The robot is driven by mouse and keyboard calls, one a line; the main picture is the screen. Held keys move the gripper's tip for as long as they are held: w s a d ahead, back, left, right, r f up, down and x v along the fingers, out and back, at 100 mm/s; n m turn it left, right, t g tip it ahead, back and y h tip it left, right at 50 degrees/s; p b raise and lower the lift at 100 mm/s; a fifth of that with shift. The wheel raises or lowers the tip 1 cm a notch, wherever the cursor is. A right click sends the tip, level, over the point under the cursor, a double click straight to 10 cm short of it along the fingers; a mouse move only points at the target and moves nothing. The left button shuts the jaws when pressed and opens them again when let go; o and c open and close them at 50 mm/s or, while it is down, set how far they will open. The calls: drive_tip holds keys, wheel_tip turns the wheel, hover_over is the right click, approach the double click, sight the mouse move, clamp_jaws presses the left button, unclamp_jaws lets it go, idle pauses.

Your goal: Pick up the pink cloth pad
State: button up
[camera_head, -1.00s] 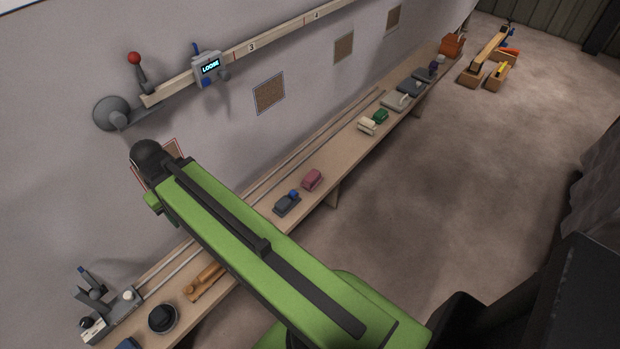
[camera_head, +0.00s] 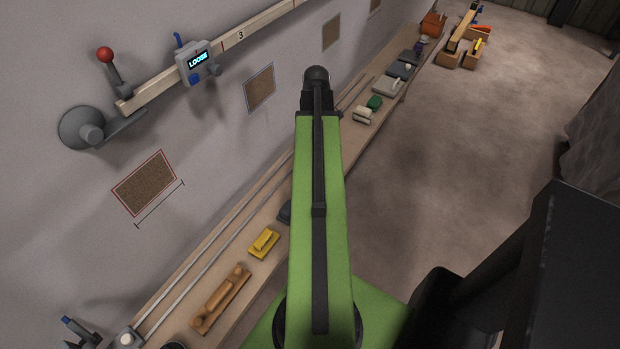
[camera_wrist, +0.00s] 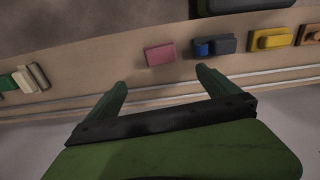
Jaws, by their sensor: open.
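The pink cloth pad (camera_wrist: 160,54) lies on the wooden shelf in the wrist view, a little beyond and between my fingertips. My gripper (camera_wrist: 161,78) is open and empty, its two green fingers spread wide and apart from the pad. In the head view the pad is hidden behind my green arm, and my fingers do not show.
A dark grey block with a blue part (camera_wrist: 214,46) lies just right of the pad, and a yellow block (camera_wrist: 270,39) is further right. The shelf (camera_head: 240,255) runs along the wall with two rails. A cream block (camera_head: 363,115) and a green block (camera_head: 374,102) sit further along.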

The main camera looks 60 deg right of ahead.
wheel_tip(320, 180, down, 12)
drive_tip(key=b, duration=1.2)
drive_tip(key=shift+s+d+f, duration=0.1)
drive_tip(key=shift+s+f, duration=0.05)
drive_tip(key=shift+f, duration=0.1)
drive_tip(key=shift+r, duration=0.1)
drive_tip(key=f+b, duration=0.1)
drive_tip(key=b, duration=0.1)
drive_tip(key=f+b, duration=0.1)
drive_tip(key=f, duration=0.1)
drive_tip(key=f+b, duration=0.2)
drive_tip(key=shift+a+f+b, duration=0.2)
drive_tip(key=shift+a+b, duration=0.05)
drive_tip(key=shift+b, duration=0.1)
drive_tip(key=shift+r, duration=0.2)
drive_tip(key=c, duration=1.3)
